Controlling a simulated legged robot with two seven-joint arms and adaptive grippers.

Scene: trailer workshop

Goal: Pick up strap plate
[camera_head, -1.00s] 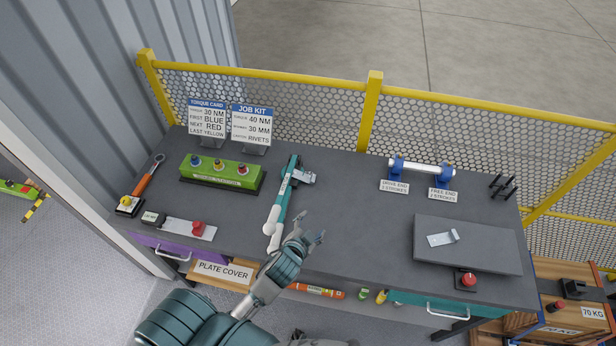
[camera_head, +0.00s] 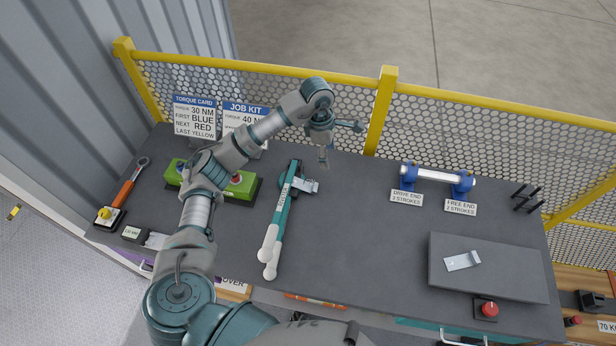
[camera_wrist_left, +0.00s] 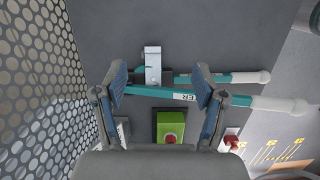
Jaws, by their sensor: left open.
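A small silver bent plate (camera_head: 306,186) sits at the head of a teal long-handled tool (camera_head: 282,215) with white grips, on the dark bench. A similar bent metal plate (camera_head: 462,260) lies on the grey board at the right. I cannot tell by label which is the strap plate. My left gripper (camera_head: 341,146) is open and empty above the bench, just behind and right of the tool head. In the left wrist view, its spread fingers (camera_wrist_left: 160,80) frame the silver plate (camera_wrist_left: 152,64), which appears between and beyond them, with no contact visible. My right gripper is not in view.
My left arm passes over the green block (camera_head: 240,187) and partly hides the job kit card (camera_head: 243,113). A yellow-framed mesh fence (camera_head: 384,110) runs behind the bench. A blue-ended roller stand (camera_head: 437,178) stands right; the middle bench is clear.

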